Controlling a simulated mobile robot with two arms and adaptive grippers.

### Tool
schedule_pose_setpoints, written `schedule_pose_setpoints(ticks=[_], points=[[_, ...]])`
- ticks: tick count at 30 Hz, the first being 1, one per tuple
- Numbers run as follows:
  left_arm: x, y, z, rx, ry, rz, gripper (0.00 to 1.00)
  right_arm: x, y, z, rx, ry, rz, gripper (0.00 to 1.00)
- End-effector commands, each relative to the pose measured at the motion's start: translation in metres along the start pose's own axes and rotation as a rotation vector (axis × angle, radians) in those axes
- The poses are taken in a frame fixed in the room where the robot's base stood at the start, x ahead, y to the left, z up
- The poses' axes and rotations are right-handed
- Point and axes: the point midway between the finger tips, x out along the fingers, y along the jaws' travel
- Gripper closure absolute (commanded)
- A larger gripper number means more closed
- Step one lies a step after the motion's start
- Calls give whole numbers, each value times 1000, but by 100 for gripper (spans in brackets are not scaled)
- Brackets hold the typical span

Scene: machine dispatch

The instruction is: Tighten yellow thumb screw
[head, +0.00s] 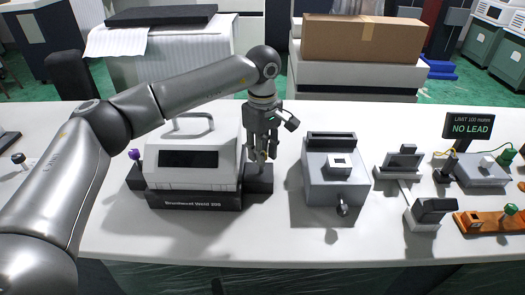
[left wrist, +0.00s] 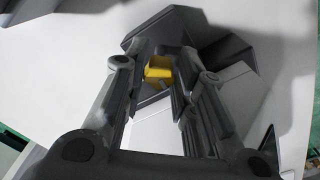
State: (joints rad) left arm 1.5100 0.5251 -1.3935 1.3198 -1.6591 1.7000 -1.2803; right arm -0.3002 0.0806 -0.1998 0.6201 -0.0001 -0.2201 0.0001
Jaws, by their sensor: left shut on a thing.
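The yellow thumb screw (left wrist: 159,70) shows in the left wrist view between my left gripper's fingers. In the head view the fingers mostly hide it. My left gripper (head: 261,153) points down at the right side of the white machine (head: 190,160), over a dark block (head: 259,182) there. In the left wrist view my left gripper (left wrist: 160,78) is shut on the yellow thumb screw, with a finger on each side. A purple knob (head: 134,154) sits on the machine's left side. My right gripper is not in view.
A grey box with a lever (head: 336,178) stands right of the white machine, with a gap of bare table between. Further right are small dark devices (head: 434,211), a NO LEAD sign (head: 470,127) and an orange board (head: 491,220). The table's front strip is clear.

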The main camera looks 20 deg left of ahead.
Motion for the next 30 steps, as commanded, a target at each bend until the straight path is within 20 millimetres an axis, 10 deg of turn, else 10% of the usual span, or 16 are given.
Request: schedule_pose_setpoints(ticks=[21,22,30], points=[[-2,1,-1,73,0,5,98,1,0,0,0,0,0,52],[-2,1,0,73,0,5,72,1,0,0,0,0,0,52],[-1,0,0,73,0,2,52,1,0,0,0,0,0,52]])
